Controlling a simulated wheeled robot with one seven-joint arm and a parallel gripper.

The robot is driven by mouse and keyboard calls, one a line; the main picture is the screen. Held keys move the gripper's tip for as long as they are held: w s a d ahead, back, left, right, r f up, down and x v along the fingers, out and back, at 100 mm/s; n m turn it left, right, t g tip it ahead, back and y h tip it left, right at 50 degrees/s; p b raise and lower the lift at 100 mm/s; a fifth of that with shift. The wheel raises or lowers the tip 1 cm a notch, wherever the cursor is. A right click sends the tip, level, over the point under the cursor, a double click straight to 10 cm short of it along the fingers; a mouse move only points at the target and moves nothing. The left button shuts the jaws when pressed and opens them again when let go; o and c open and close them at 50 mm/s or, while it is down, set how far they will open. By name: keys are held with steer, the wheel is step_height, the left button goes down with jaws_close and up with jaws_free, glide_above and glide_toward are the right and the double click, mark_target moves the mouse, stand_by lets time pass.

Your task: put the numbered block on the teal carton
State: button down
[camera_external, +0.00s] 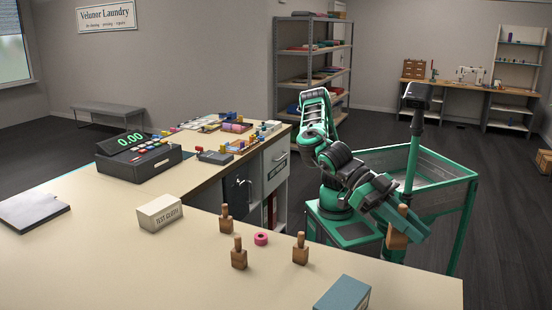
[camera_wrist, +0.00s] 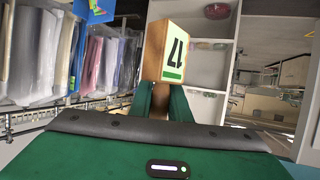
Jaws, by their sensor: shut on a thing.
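The numbered block (camera_external: 397,239) is wooden, with a handle-like peg, and is held by my gripper (camera_external: 403,214) off the right side of the counter. In the wrist view the block (camera_wrist: 153,50) shows a white label with "17" and a green stripe, and the green fingers of my gripper (camera_wrist: 155,100) close around its narrow part. The teal carton (camera_external: 342,292) sits on the counter near its front right edge, to the left of and nearer the camera than my gripper. The block is apart from it.
A white box (camera_external: 160,213) and a cash register (camera_external: 138,155) are further left. Hanging garments (camera_wrist: 95,65) show in the wrist view.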

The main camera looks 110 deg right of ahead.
step_height(320, 180, down, 2)
glide_above(354, 304)
step_height(354, 304, down, 8)
steer(key=shift+f, duration=1.8)
steer(key=shift+f, duration=0.15)
steer(key=c, duration=1.7)
jaws_free()
steer(key=shift+o, duration=0.2)
steer(key=shift+d+r, duration=0.1)
steer(key=shift+r, duration=0.1)
steer(key=v, duration=1.1)
steer(key=shift+d+r, duration=0.2)
steer(key=shift+d, duration=0.1)
steer(key=shift+w, duration=0.15)
